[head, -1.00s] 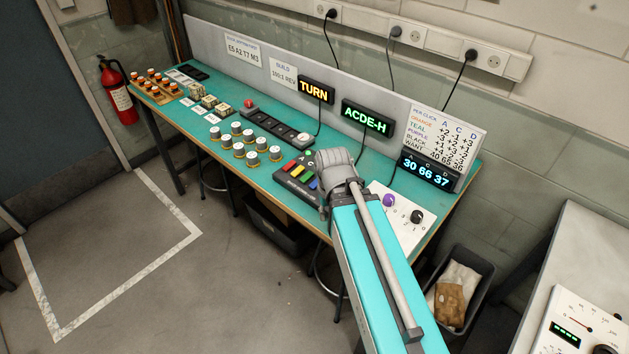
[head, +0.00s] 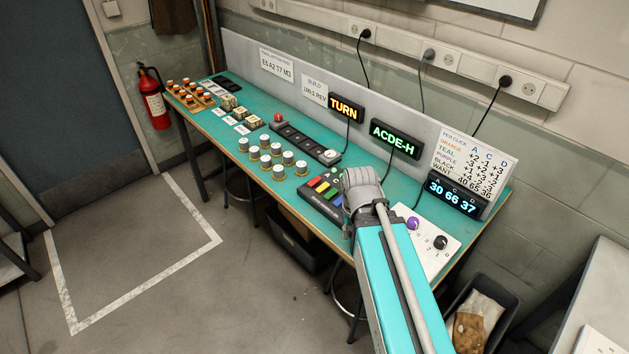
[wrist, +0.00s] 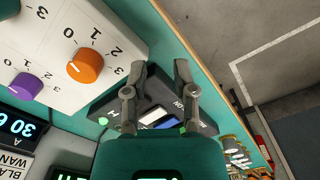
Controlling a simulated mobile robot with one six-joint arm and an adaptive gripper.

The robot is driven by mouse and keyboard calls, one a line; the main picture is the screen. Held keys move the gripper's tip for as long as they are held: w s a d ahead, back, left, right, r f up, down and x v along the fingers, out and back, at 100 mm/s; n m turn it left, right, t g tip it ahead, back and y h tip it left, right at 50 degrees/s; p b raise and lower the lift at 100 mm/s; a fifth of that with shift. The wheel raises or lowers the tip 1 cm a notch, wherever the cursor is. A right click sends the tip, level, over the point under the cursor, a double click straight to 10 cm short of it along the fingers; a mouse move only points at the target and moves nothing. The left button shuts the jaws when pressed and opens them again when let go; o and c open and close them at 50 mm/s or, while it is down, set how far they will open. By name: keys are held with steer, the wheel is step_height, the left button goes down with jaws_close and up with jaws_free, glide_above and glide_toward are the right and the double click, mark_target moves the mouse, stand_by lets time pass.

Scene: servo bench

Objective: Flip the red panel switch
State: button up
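I cannot pick out a panel switch that is clearly red. A small red button (head: 278,117) stands at the left end of a long black strip (head: 299,139) on the bench. A red key (head: 314,182) shows on the dark key box (head: 322,201), partly behind my arm. My gripper (wrist: 160,70) is open and empty in the wrist view. Its two fingers stand apart above the bench, over the front of the key box, with the blue key (wrist: 159,116) behind them. In the head view my arm hides the gripper.
A white knob panel with an orange knob (wrist: 85,65) and a purple knob (wrist: 26,86) lies beside the fingers. Several white-topped cylinders (head: 265,140) stand on the green bench. Lit signs (head: 346,109) line its back. A fire extinguisher (head: 153,100) hangs left. The floor left is clear.

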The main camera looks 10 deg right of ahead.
jaws_close()
stand_by(1.1)
